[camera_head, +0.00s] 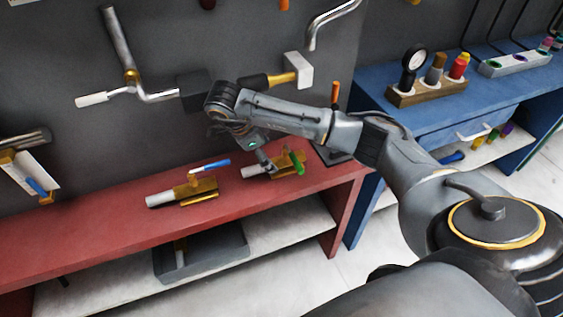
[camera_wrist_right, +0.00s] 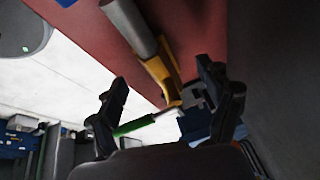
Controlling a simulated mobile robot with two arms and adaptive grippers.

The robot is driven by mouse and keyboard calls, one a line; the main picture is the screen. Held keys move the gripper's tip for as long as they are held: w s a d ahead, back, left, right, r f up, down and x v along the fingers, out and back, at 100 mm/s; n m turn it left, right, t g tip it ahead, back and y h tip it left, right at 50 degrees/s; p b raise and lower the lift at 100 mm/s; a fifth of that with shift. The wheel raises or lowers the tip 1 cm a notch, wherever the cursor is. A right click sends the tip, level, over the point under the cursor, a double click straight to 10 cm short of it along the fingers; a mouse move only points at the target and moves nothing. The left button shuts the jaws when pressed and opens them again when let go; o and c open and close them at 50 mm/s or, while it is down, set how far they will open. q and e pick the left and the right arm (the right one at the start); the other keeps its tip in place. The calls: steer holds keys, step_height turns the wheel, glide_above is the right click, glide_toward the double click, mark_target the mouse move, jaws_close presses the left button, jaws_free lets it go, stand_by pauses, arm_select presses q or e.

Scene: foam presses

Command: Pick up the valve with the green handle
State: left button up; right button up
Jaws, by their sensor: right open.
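The valve with the green handle (camera_head: 285,172) lies on the red workbench, with a brass body, a pale cylindrical end and a green lever. My right gripper (camera_head: 262,158) is right above and behind this valve, pointing down at it. In the right wrist view the right gripper (camera_wrist_right: 166,88) is open. The valve's brass body (camera_wrist_right: 160,73) shows between its two fingers, and the green handle (camera_wrist_right: 133,126) lies close to the left finger. I cannot tell whether a finger touches it. My left gripper is not in view.
A similar valve with a blue handle (camera_head: 195,187) lies to the left on the red workbench (camera_head: 90,235). A grey bin (camera_head: 205,255) sits on the shelf below. A grey wall with pipes (camera_head: 125,60) rises behind. A blue bench (camera_head: 480,110) with a gauge block stands to the right.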

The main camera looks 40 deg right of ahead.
mark_target(274, 160)
steer(key=x, duration=0.3)
steer(key=shift+s+d+f+p, duration=0.3)
steer(key=shift+s+p, duration=0.05)
steer(key=shift+p, duration=0.05)
steer(key=shift+d+f, duration=0.1)
steer(key=shift+f, duration=0.3)
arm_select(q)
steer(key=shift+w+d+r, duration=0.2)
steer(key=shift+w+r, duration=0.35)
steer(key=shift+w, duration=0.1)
arm_select(e)
jaws_close()
